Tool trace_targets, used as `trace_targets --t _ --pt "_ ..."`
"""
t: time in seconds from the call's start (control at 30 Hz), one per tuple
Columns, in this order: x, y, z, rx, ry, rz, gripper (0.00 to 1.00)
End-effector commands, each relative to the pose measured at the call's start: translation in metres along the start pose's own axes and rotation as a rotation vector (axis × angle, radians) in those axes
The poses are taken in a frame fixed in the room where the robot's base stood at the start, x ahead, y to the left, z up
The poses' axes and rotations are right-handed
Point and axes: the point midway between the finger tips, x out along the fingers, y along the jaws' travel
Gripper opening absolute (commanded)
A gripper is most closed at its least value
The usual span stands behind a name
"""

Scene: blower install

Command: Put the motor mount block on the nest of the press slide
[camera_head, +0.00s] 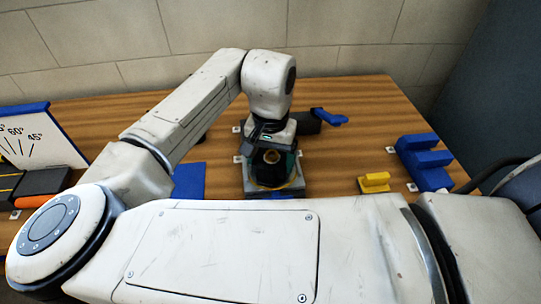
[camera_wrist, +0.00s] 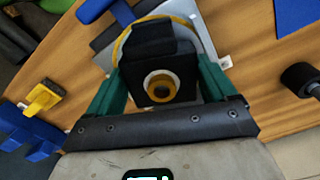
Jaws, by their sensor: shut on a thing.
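My gripper (camera_wrist: 160,72) is shut on a dark block, which I take to be the motor mount block (camera_wrist: 150,40). The block has a round face with a pale and orange ring, and sits between the two green fingers in the wrist view. In the head view my gripper (camera_head: 270,158) points down over a grey base with a yellow ring (camera_head: 292,183), which looks like the press slide and its nest. The yellow ring also shows around the block's far edge in the wrist view (camera_wrist: 122,46). The block hides the nest's middle, so I cannot tell whether they touch.
A blue handle (camera_head: 328,117) stands just behind and right of the base. A small yellow block (camera_head: 374,182) and a blue stepped block (camera_head: 428,165) are on the right. A blue panel (camera_head: 189,181) lies left. An angle board (camera_head: 40,140) stands far left. Wood between is clear.

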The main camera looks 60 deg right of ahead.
Motion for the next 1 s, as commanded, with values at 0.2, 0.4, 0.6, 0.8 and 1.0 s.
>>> trace_targets --t 0.2,0.4,0.6,0.8,1.0 --pt "0.004 0.000 0.000 0.000 0.000 0.001 0.33" --pt "0.008 0.000 0.000 0.000 0.000 0.001 0.33" --pt "0.007 0.000 0.000 0.000 0.000 0.000 1.00" --pt "0.008 -0.001 0.000 -0.002 -0.001 -0.001 1.00" --pt "-0.005 -0.001 0.000 -0.002 0.001 -0.003 1.00"
